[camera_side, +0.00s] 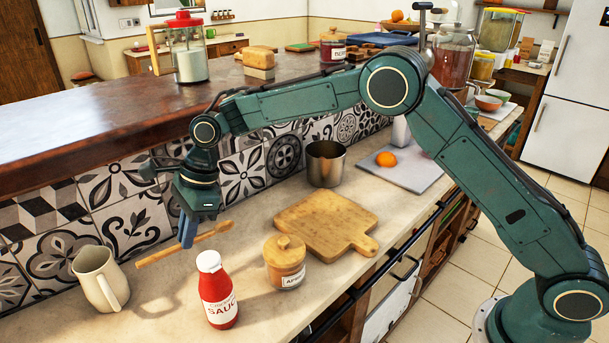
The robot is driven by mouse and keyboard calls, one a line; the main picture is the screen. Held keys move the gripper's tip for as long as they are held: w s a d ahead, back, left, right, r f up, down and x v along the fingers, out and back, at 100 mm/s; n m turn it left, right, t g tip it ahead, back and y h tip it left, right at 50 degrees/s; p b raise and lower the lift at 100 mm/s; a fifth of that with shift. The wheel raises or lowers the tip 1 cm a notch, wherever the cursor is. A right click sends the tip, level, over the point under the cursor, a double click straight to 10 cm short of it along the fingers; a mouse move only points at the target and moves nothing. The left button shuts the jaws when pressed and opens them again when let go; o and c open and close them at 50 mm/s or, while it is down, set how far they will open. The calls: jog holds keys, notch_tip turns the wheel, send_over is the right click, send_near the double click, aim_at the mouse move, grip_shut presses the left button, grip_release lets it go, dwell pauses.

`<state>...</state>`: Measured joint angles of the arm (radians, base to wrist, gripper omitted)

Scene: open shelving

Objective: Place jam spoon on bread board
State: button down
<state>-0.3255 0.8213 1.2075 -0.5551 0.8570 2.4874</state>
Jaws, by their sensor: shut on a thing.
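My gripper (188,232) is shut on a wooden jam spoon (160,254) and holds it above the counter, near the tiled wall. The spoon lies roughly level, its thin end to the left and its wider end to the right. The wooden bread board (322,222) lies flat on the counter to the right of my gripper, its handle toward the front right. The top of the board is bare. The spoon is apart from the board.
A cream jug (100,278), a red sauce bottle (217,290) and a lidded jar (285,262) stand on the counter around the spoon and board. A metal pot (325,164) stands behind the board. A grey board (408,172) with an orange (386,159) lies farther right.

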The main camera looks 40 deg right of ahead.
jog(key=s+d+r+m+t, duration=0.1)
jog(key=s+d+r+m, duration=0.2)
jog(key=d, duration=0.8)
jog(key=s+d+r+m+t+h, duration=0.15)
jog(key=d+r, duration=0.35)
jog(key=d, duration=0.6)
jog(key=s+d+r+m, duration=0.3)
jog(key=d+r, duration=0.1)
jog(key=d, duration=0.6)
send_over(321, 217)
jog(key=s+d, duration=0.1)
notch_tip(321, 217, down, 15)
jog(key=shift+s+f, duration=0.1)
jog(key=shift+f, duration=0.1)
jog(key=shift+f, duration=2.1)
jog(key=shift+f, duration=0.1)
jog(key=c, duration=1.5)
grip_release()
jog(key=v, duration=1.2)
jog(key=shift+d, duration=0.15)
